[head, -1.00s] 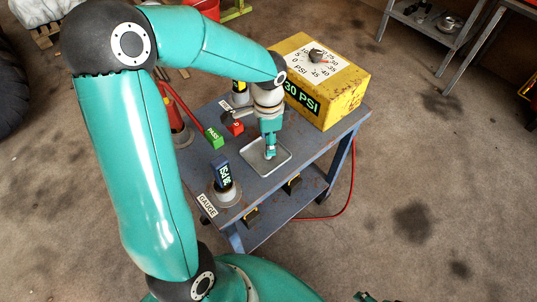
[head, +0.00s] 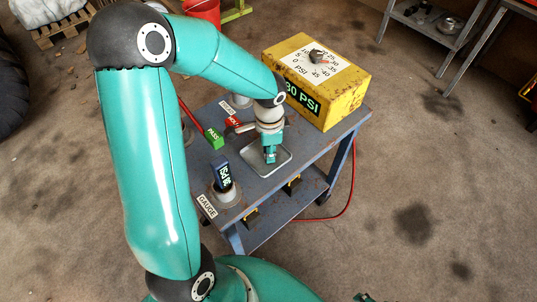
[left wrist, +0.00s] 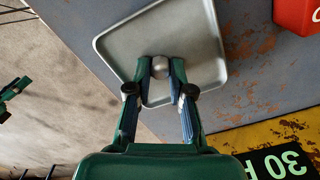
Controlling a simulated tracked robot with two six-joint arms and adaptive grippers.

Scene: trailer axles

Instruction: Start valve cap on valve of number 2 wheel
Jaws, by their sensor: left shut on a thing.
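My left gripper (head: 270,156) is over the shallow grey tray (head: 284,167) on the blue cart. From these views I cannot tell whether the cap still touches the tray. The number 2 wheel and its valve are not in view.
A yellow 30 PSI box (head: 318,82) stands at the cart's back right. A gauge (head: 223,178), a green PASS block (head: 214,138) and a red block (head: 234,121) are left of the tray.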

